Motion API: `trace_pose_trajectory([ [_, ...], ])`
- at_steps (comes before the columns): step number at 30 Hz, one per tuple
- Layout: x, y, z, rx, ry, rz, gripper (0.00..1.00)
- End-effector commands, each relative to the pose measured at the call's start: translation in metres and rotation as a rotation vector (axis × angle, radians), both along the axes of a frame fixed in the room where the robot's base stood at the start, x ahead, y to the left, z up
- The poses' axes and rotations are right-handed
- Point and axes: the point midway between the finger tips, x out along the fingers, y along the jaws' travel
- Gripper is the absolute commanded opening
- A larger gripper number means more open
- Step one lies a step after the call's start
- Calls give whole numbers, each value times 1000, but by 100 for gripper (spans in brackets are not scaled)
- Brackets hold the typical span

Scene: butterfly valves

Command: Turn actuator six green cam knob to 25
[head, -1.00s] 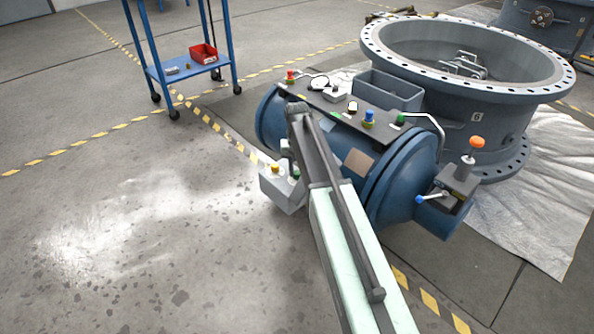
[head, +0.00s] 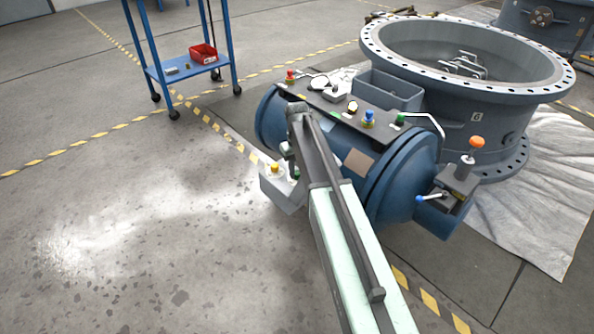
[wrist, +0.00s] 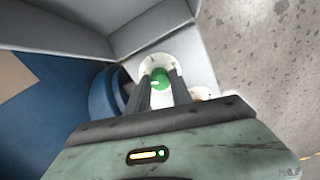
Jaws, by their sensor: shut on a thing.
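The green cam knob (wrist: 159,77) sits on a round pale dial on a grey box in the wrist view. My gripper (wrist: 159,84) is shut on it, one dark finger on each side. A short white mark shows on the knob; dial numbers are not readable. In the head view the grey box (head: 272,187) is on the near left side of the blue actuator (head: 390,185).
On top of the actuator, a dark panel carries red (head: 290,76), blue (head: 369,117) and another green knob (head: 401,119). The floor to the left is clear.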

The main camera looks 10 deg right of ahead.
Motion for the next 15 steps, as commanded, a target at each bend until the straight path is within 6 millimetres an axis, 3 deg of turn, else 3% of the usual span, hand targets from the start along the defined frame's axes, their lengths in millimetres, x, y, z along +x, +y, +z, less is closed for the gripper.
trace_pose_trajectory([
  [6, -2, 1, 0, 2, 7, 0, 0],
  [7, -2, 1, 0, 2, 7, 0, 35],
  [9, -2, 1, 0, 2, 6, 0, 48],
  [15, -1, 1, 0, 1, 3, -1, 48],
])
